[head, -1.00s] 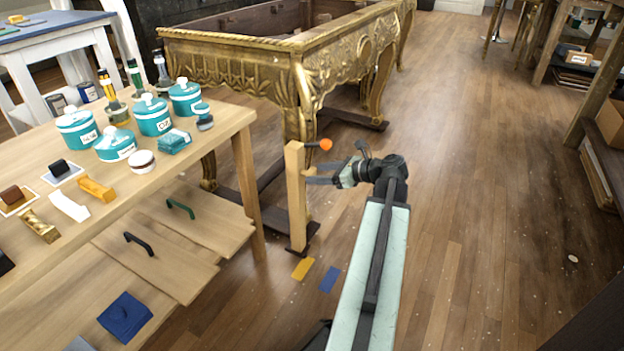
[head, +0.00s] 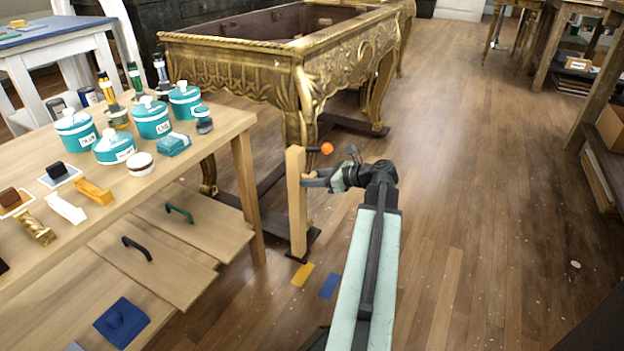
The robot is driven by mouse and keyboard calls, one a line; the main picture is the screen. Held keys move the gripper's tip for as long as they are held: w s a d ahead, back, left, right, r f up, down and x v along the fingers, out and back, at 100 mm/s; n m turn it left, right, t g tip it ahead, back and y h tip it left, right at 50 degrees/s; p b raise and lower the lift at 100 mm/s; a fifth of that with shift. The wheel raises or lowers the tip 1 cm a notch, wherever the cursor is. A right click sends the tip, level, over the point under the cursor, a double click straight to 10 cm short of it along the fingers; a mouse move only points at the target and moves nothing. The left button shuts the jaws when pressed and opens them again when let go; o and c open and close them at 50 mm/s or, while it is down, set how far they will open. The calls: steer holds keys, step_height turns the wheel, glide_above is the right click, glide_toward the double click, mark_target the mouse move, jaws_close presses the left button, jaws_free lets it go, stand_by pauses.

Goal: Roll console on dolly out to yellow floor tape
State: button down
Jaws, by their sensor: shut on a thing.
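The gilt console (head: 345,55), carved gold with an open top, stands on a low dark dolly (head: 268,178) in the middle of the head view. A pale upright wooden post (head: 297,215) rises from the dolly's near end. A black lever with an orange knob (head: 327,148) sticks out to the right near its top. My gripper (head: 312,181) is at the right side of the post, below the knob, and is shut on the post's handle; the exact grip is small and partly hidden. A short yellow floor tape (head: 302,275) lies just in front of the post.
A blue tape piece (head: 329,286) lies beside the yellow one. A worktable (head: 120,190) with teal jars and handle samples stands close on the left. A shelf rack (head: 590,120) is at the right. The wooden floor between is clear.

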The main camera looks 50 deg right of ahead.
steer(key=shift+s+d, duration=0.1)
steer(key=shift+s, duration=0.5)
steer(key=c, duration=0.9)
jaws_free()
steer(key=p+v, duration=0.3)
steer(key=v, duration=0.4)
steer(key=shift+s+d+r, duration=0.15)
steer(key=shift+s+r, duration=0.05)
steer(key=shift+s, duration=0.1)
